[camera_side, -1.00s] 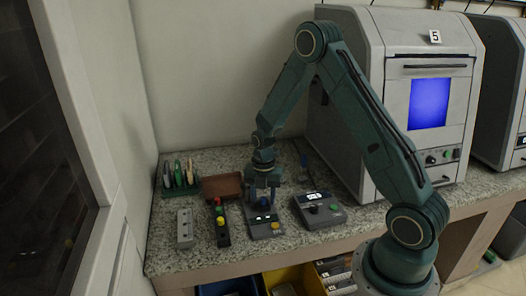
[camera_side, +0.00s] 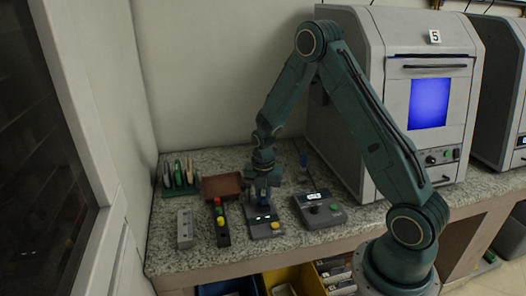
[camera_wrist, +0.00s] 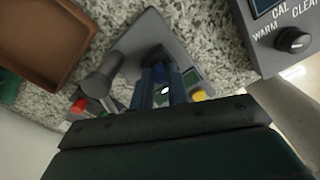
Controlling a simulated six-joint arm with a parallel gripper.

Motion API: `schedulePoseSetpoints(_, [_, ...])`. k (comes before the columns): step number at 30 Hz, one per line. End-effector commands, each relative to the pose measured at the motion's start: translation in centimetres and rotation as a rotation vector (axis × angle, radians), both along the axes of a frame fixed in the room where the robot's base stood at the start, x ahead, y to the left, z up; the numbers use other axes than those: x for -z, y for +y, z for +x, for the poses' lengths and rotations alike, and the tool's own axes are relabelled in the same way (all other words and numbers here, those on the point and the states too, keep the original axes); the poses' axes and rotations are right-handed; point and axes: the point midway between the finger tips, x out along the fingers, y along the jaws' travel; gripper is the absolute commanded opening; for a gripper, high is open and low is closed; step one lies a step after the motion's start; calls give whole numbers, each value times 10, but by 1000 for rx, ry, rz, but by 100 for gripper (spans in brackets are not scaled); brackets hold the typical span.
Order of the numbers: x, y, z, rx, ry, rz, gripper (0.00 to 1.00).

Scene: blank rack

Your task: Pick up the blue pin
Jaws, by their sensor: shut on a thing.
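My gripper (camera_side: 266,196) is over the small grey fixture (camera_side: 262,228) with a yellow button, and its jaws are closed. In the wrist view, blue upright shapes (camera_wrist: 160,85) show between and around the fingers, with the blue pin largely hidden there. I cannot tell the pin's outline from the fingers, or whether its lower end touches the fixture. The dark holder (camera_side: 223,238) with red, green and yellow pins stands just left of the gripper.
A brown tray (camera_side: 221,187) lies behind the holder. A grey block (camera_side: 184,230) and a rack of tools (camera_side: 178,176) are at the left. A control box (camera_side: 319,210) stands right of the fixture, with a large grey machine (camera_side: 345,100) behind it.

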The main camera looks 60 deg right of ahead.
Motion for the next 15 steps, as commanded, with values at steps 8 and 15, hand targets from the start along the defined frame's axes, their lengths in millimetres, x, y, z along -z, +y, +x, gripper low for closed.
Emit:
schedulePoseSetpoints(8, [-17,0,1,0,-3,-1,0])
schedulePoseSetpoints(15, [-51,0,1,0,-6,-2,0])
